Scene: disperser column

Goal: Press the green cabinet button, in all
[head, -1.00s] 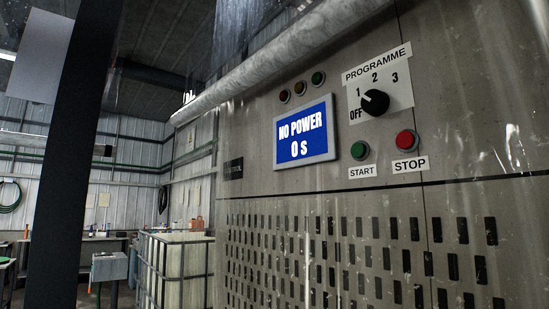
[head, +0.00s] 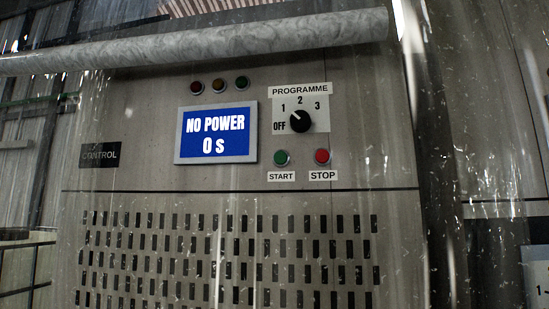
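The green button (head: 281,158) sits on the cabinet front (head: 350,150), above a label reading START. It stands out in a dark ring. The red button (head: 322,157) is just to its right, above a label reading STOP. Above them is the black programme knob (head: 299,121), with marks OFF, 1, 2 and 3; its pointer leans up and left, towards 1. The blue display (head: 216,133) to the left reads NO POWER and 0 s. My gripper is not in view.
Three small lamps (head: 218,86) sit above the display and look unlit. A thick grey pipe (head: 200,45) runs across the cabinet top. A slotted grille (head: 230,250) fills the lower front. At lower left stands a caged container (head: 25,270). Transparent streaked sheeting hangs around the cabinet.

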